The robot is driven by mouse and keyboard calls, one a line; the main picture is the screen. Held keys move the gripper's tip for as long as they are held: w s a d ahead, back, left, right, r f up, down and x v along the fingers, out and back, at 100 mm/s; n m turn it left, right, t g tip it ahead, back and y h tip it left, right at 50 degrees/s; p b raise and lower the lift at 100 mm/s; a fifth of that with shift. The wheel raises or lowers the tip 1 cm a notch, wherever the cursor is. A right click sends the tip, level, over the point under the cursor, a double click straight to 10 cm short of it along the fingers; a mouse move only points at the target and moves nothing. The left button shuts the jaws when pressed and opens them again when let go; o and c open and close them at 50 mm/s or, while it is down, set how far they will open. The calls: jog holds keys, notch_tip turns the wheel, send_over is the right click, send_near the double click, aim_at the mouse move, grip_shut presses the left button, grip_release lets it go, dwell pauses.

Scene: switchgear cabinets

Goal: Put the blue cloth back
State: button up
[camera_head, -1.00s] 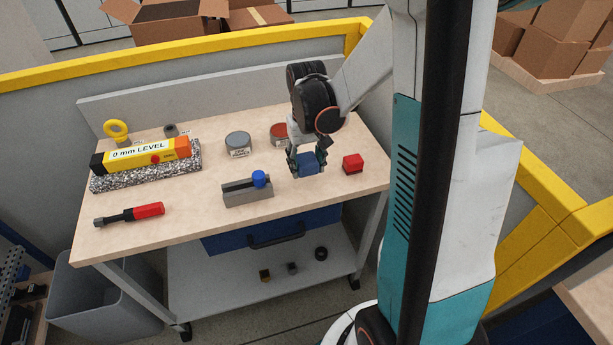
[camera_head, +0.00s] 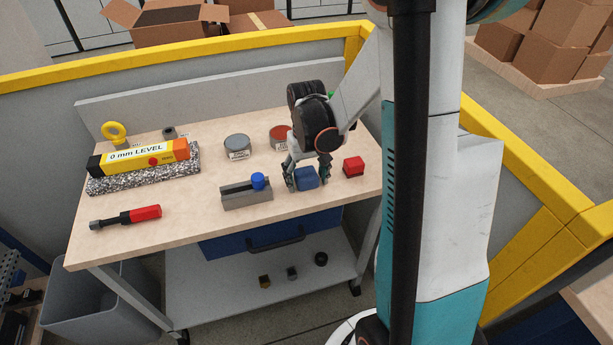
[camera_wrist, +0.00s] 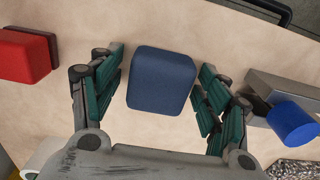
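The blue cloth (camera_head: 306,179) is a small folded block on the wooden bench top, near its right side. It also shows in the wrist view (camera_wrist: 161,80), between my fingers. My gripper (camera_head: 304,178) is open around it. In the wrist view my gripper (camera_wrist: 158,92) has its teal finger pads on both sides of the cloth, with a gap at each side. The cloth appears to rest on the bench.
A red block (camera_head: 353,166) lies just right of my gripper. A grey block with a blue knob (camera_head: 246,194) stands to the left.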

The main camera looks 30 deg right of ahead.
aim_at(306, 174)
notch_tip(306, 174, up, 12)
jog(key=p, duration=0.4)
jog(key=shift+r+p, duration=0.2)
jog(key=shift+p, duration=0.15)
